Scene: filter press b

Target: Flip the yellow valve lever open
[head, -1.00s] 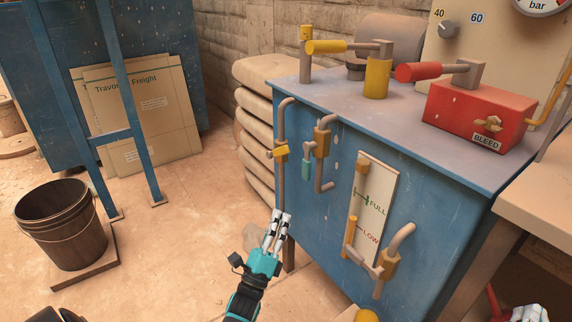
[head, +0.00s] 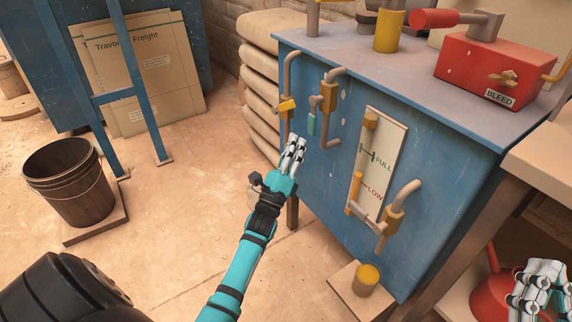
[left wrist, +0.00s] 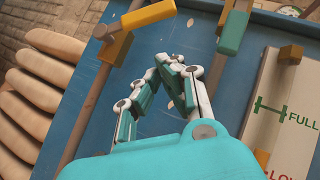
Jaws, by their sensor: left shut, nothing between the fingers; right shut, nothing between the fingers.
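The yellow valve lever (head: 287,105) sits on the leftmost pipe at the front left edge of the blue tank. It sticks out sideways, across the pipe. In the left wrist view the yellow lever (left wrist: 148,15) is at the top, beyond my fingers. My left gripper (head: 295,148) is shut and empty, a short way below the lever and apart from it. Its fingertips also show in the left wrist view (left wrist: 172,65). My right gripper (head: 530,295) is shut and empty at the lower right, in front of a red object, far from the lever.
A teal lever (head: 311,124) hangs on the neighbouring pipe, close to the right of the yellow one. A level gauge (head: 380,150) is further right. Stacked sacks (head: 262,80) stand left of the tank. A bucket (head: 68,180) is at the left; open floor lies between.

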